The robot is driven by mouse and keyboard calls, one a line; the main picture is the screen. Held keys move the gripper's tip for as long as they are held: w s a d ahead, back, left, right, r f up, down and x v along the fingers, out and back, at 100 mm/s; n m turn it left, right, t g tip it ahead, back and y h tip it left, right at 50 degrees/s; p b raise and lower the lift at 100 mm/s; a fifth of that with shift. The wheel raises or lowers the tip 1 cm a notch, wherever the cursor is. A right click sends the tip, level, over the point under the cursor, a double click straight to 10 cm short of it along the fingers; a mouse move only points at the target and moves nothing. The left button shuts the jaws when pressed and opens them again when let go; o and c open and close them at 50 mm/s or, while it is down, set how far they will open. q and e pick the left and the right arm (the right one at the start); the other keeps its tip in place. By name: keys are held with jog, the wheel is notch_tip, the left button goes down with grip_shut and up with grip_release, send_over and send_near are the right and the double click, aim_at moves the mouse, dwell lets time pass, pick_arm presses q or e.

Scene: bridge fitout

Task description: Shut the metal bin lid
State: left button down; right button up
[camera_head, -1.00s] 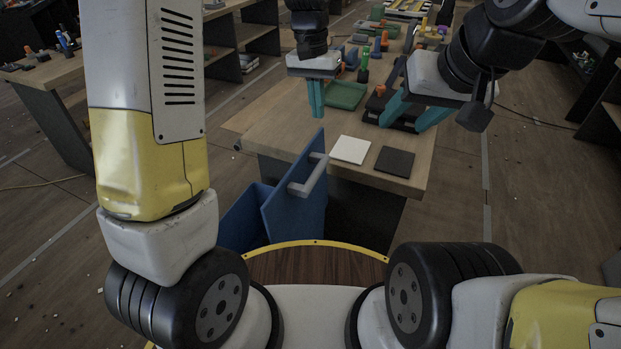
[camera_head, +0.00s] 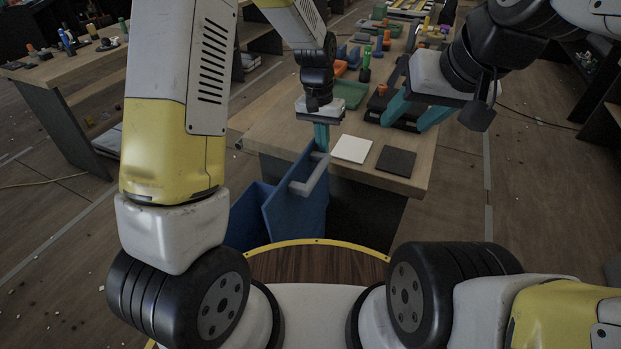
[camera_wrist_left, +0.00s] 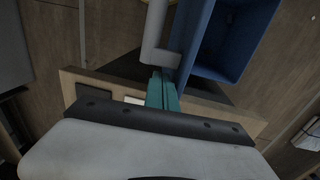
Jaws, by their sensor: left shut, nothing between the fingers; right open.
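A blue open-topped bin (camera_head: 246,218) juts out at the near left end of the workbench. Its front panel (camera_head: 292,215) carries a grey bar handle (camera_head: 310,177). I cannot make out a separate metal lid. My left gripper (camera_head: 321,138) is shut and empty, its teal fingers pointing down by the panel's top edge and the handle's far end. In the left wrist view its fingers (camera_wrist_left: 162,92) are close to the grey handle (camera_wrist_left: 160,35), with the bin's hollow (camera_wrist_left: 220,45) beside it; contact is unclear. My right gripper (camera_head: 412,112) is open above the bench.
The wooden workbench (camera_head: 270,125) holds a white tile (camera_head: 352,148), a dark tile (camera_head: 396,161), a green tray (camera_head: 350,93) and several small parts towards the back. A black item (camera_head: 380,108) sits near my right gripper.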

pick_arm(q)
jog(key=shift+f, duration=0.25)
jog(key=shift+a, duration=0.15)
jog(key=shift+w+a+f, duration=0.15)
jog(key=shift+w+a, duration=0.15)
jog(key=shift+a, duration=0.4)
jog(key=shift+w+a+f, duration=0.1)
jog(key=shift+w+a, duration=0.25)
jog(key=shift+a, duration=0.35)
jog(key=shift+w+a+f, duration=0.15)
jog(key=shift+w+a, duration=0.15)
jog(key=shift+a, duration=0.4)
jog(key=shift+w+a+f, duration=0.25)
jog(key=shift+w+a, duration=0.05)
jog(key=shift+a, duration=0.4)
jog(key=shift+w+a+f, duration=0.25)
jog(key=shift+a, duration=0.45)
jog(key=shift+w+a+f, duration=0.25)
jog(key=shift+w+a, duration=0.05)
jog(key=shift+a, duration=0.4)
